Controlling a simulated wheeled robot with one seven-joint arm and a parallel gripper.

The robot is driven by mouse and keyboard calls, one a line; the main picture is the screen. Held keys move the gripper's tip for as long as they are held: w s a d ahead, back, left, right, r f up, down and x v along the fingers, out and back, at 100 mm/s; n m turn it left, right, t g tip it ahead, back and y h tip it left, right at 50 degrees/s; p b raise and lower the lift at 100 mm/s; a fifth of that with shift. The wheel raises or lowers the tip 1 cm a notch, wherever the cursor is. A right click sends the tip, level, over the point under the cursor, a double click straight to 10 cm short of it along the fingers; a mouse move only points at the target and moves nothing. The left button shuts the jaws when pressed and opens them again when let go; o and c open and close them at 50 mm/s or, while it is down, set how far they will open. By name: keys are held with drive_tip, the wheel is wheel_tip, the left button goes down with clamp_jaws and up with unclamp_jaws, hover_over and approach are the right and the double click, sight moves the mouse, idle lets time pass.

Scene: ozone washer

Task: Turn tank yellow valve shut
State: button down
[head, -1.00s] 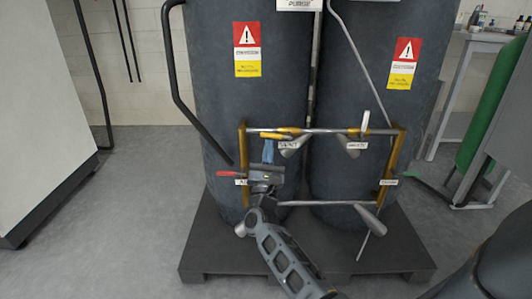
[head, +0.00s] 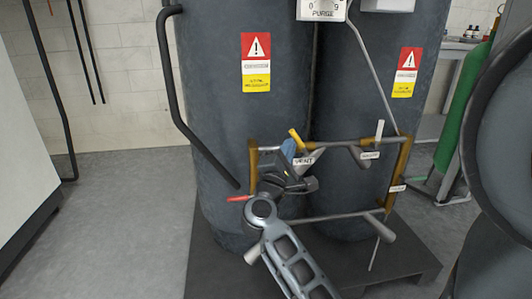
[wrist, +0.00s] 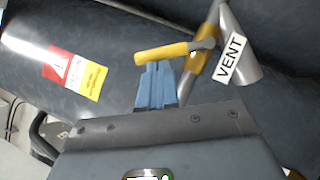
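The yellow valve handle (head: 295,137) is on the pipe frame in front of the left tank, by the VENT label (head: 304,161). In the head view it slants from upper left to lower right. In the wrist view the yellow handle (wrist: 163,53) lies just beyond my blue fingertips, with the VENT label (wrist: 230,59) to its right. My gripper (head: 287,150) is right below the handle; its two fingers (wrist: 158,70) are side by side with almost no gap and nothing visible between them. The tips seem to touch the handle's underside, though the exact contact is hard to tell.
A red handle (head: 239,198) sits at the frame's lower left. A white handle (head: 379,131) stands upright at the right. The two dark tanks (head: 225,95) stand on a dark pallet (head: 420,262). A green cylinder (head: 462,125) is at right; the floor at left is clear.

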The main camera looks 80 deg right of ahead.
sight(299, 138)
drive_tip(key=m, duration=0.1)
drive_tip(key=r+m+y, duration=0.1)
drive_tip(key=s+m+g+y, duration=0.1)
drive_tip(key=shift+s+d+r+m, duration=0.1)
drive_tip(key=shift+d+r+m, duration=0.15)
drive_tip(key=shift+r+m, duration=0.15)
drive_tip(key=shift+s+d+r, duration=0.25)
drive_tip(key=shift+s+r, duration=0.15)
drive_tip(key=shift+s, duration=0.1)
drive_tip(key=shift+s+r, duration=0.1)
drive_tip(key=shift+s, duration=0.05)
